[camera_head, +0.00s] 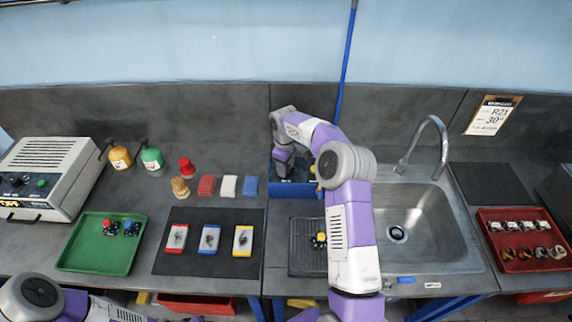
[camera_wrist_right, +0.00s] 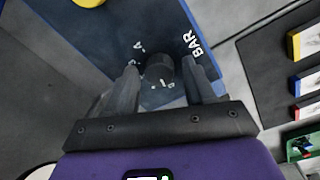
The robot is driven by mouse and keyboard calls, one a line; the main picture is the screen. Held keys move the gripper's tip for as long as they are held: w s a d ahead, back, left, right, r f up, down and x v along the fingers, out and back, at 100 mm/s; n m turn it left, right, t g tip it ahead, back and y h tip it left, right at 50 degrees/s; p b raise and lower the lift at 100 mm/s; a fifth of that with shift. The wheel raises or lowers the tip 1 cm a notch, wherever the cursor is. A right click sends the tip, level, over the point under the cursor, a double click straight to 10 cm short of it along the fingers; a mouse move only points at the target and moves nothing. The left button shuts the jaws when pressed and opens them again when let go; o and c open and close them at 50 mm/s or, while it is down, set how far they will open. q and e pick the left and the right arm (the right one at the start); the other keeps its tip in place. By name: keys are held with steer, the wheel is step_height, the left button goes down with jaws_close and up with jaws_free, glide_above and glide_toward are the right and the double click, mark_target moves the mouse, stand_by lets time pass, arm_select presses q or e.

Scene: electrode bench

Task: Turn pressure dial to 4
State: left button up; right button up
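The pressure dial (camera_wrist_right: 160,67) is a dark round knob on a blue panel (camera_wrist_right: 100,40) marked "BAR", with small white figures around the knob. My right gripper (camera_wrist_right: 160,72) has one finger on each side of the dial, with a narrow gap showing on both sides. The fingers are open around it. The figures are partly hidden, and I cannot read the dial's setting. In the head view my right gripper (camera_head: 283,165) is over the blue panel box (camera_head: 290,188), hiding the dial. Of my left arm only links show at the lower left; its gripper is out of view.
A sink (camera_head: 420,240) with a tall faucet lies right of my right arm. A black mat (camera_head: 208,262) with three cards and a green tray (camera_head: 85,255) lie left. A grey console (camera_head: 45,175) stands far left. A red tray (camera_head: 520,262) is far right.

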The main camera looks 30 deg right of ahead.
steer(key=c, duration=0.9)
